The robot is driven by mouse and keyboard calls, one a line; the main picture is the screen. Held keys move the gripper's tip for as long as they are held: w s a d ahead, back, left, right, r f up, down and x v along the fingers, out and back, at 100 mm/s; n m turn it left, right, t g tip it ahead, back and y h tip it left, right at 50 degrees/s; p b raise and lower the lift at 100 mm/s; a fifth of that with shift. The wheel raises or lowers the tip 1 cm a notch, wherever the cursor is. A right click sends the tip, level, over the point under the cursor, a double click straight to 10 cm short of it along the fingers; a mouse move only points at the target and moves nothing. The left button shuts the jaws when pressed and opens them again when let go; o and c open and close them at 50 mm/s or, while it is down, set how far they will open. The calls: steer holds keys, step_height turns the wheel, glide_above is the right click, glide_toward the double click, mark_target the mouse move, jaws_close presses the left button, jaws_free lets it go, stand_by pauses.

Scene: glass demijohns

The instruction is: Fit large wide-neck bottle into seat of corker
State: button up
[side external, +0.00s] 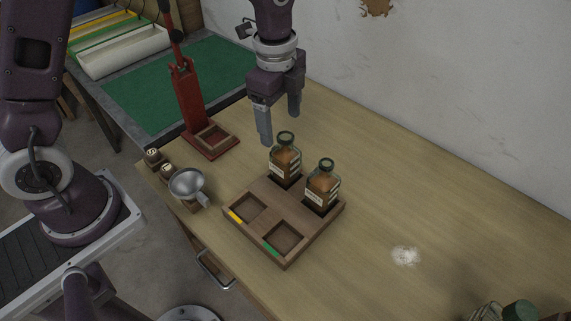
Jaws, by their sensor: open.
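The red corker (189,98) stands on the table at the back left. Its square seat (234,147) at the base is empty. Two brown-filled bottles with dark green tops stand upright in the wooden tray: a rear bottle (286,164) and a front bottle (323,190). They look alike in size, and I cannot tell which is the large wide-neck one. My gripper (279,125) points down with its fingers apart and nothing between them. It appears above and close to the rear bottle's top; the exact gap is unclear.
The tray (287,262) has two empty compartments with yellow and green marks. A metal funnel (187,184) and small corks (153,156) lie left of it. White powder (405,256) is on the right. A green-topped object (520,312) is cut off bottom right. A wall bounds the back.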

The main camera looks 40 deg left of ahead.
mark_target(289, 135)
steer(key=f, duration=0.1)
steer(key=f+m, duration=0.1)
steer(key=f, duration=0.1)
steer(key=w+d+f+m, duration=0.1)
steer(key=shift+w+f+g, duration=0.1)
steer(key=shift+f+g, duration=0.1)
steer(key=shift+g, duration=0.1)
steer(key=f, duration=0.7)
steer(key=shift+a, duration=0.35)
jaws_close()
